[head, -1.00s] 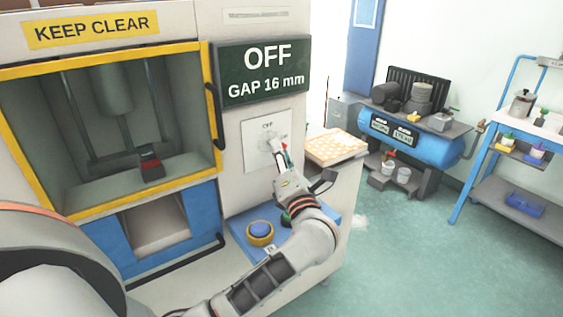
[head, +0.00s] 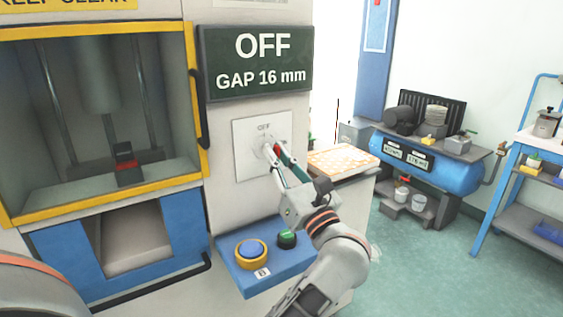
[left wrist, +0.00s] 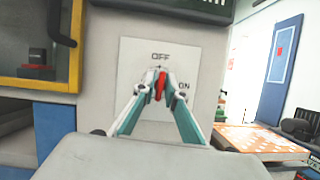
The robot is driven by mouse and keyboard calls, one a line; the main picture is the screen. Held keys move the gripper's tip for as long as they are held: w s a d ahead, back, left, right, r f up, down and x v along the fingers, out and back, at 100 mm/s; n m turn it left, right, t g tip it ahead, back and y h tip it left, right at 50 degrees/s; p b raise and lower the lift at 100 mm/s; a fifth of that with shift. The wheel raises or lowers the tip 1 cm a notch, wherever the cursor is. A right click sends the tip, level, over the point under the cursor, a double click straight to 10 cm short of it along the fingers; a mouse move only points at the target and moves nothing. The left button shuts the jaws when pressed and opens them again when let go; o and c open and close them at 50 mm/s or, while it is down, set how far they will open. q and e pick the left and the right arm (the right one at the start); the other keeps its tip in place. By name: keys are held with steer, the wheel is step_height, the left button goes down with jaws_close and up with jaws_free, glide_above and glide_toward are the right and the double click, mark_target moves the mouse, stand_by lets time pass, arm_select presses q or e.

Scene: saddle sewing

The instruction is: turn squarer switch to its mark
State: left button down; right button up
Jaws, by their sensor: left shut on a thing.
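The squarer switch is a red handle (left wrist: 160,86) on a pale plate (head: 243,158) on the machine's front. The handle stands about upright, below OFF. My left gripper (head: 272,154) is at the plate, its fingers shut on the red handle; it also shows in the left wrist view (left wrist: 160,84). The fingers hide part of the handle. The dark display (head: 258,62) above reads OFF and GAP 16 mm. My right gripper is not in view.
A blue control box (head: 235,280) with a blue button (head: 250,252) and a green knob (head: 287,239) juts out below the plate. A yellow-framed window (head: 196,100) is at left. A patterned board (head: 345,162) lies right of the machine. Open floor is at right.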

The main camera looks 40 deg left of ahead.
arm_select(q)
steer(key=shift+f+n, duration=0.25)
steer(key=shift+n, duration=0.25)
steer(key=shift+b, duration=0.3)
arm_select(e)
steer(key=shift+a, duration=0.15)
arm_select(q)
steer(key=shift+r+n+g, duration=0.15)
steer(key=shift+n+g, duration=0.15)
steer(key=shift+g, duration=0.1)
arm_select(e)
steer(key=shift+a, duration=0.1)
arm_select(q)
steer(key=c, duration=2.1)
jaws_free()
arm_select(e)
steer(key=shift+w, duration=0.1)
arm_select(q)
steer(key=shift+d, duration=0.1)
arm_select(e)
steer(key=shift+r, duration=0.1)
arm_select(q)
steer(key=v, duration=0.7)
steer(key=shift+d, duration=0.15)
